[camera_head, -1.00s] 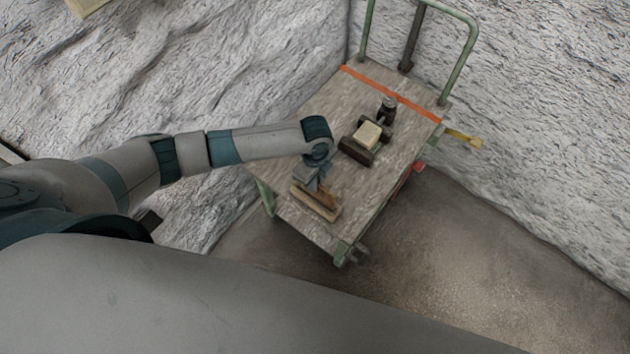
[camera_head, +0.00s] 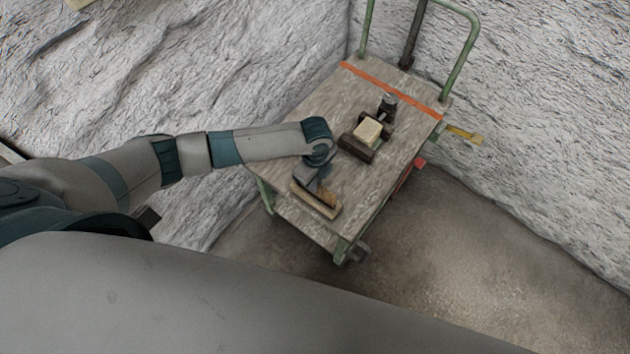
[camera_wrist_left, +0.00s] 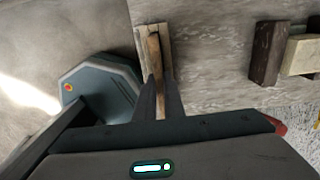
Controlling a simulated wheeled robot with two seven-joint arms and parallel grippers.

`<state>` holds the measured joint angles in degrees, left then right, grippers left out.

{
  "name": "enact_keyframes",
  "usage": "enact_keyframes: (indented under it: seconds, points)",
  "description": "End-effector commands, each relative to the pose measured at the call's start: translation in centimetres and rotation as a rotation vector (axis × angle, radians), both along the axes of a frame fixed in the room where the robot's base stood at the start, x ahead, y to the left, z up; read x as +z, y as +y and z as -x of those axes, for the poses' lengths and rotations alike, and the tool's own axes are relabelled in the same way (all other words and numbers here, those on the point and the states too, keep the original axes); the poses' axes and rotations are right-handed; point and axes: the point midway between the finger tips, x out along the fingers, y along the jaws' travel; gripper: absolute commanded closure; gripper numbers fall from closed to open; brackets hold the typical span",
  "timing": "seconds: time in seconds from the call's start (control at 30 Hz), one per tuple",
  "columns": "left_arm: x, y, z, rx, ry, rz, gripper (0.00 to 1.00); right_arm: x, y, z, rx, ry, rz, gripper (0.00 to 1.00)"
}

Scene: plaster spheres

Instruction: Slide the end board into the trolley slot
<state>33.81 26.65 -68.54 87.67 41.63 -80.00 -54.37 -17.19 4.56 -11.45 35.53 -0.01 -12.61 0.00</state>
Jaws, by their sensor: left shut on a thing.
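The trolley (camera_head: 400,160) has a worn wooden deck and green metal frame. A pale wooden strip, which seems to be the slot (camera_head: 301,198), lies near the deck's near end; it also shows in the wrist view (camera_wrist_left: 147,33). My left gripper (camera_head: 319,186) is over that end, shut on the brown end board (camera_head: 328,197). In the wrist view the board (camera_wrist_left: 155,62) stands between the fingers (camera_wrist_left: 159,88), lined up along the strip. Its lower edge is hidden, so I cannot tell how deep it sits. My right gripper is out of view.
A dark clamp-like fixture (camera_head: 355,149) holding a pale block (camera_head: 368,131) stands mid-deck, with a dark cylindrical piece (camera_head: 388,103) behind it. An orange stripe (camera_head: 390,88) crosses the far deck. Rough pale walls stand close behind; floor is clear at right.

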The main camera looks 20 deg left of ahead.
Motion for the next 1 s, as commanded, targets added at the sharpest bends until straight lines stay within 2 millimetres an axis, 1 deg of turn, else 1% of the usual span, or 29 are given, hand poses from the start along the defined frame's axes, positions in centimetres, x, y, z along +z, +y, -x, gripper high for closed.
enact_keyframes:
  seconds: [0.5, 0.53, 0.6, 1.0]
  points:
    - [-1.11, 0.01, 0.01, 0.000, 0.001, 0.000, 1.00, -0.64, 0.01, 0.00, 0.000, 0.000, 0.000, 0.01]
    - [-1.02, 0.01, 0.00, 0.000, 0.000, 0.000, 0.84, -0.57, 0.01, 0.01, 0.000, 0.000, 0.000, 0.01]
    - [-1.01, 0.01, 0.00, 0.000, 0.000, 0.000, 0.69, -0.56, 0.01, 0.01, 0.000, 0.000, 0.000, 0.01]
    - [-1.02, 0.02, 0.00, 0.000, 0.000, 0.000, 0.69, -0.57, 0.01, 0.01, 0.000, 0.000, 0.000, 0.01]
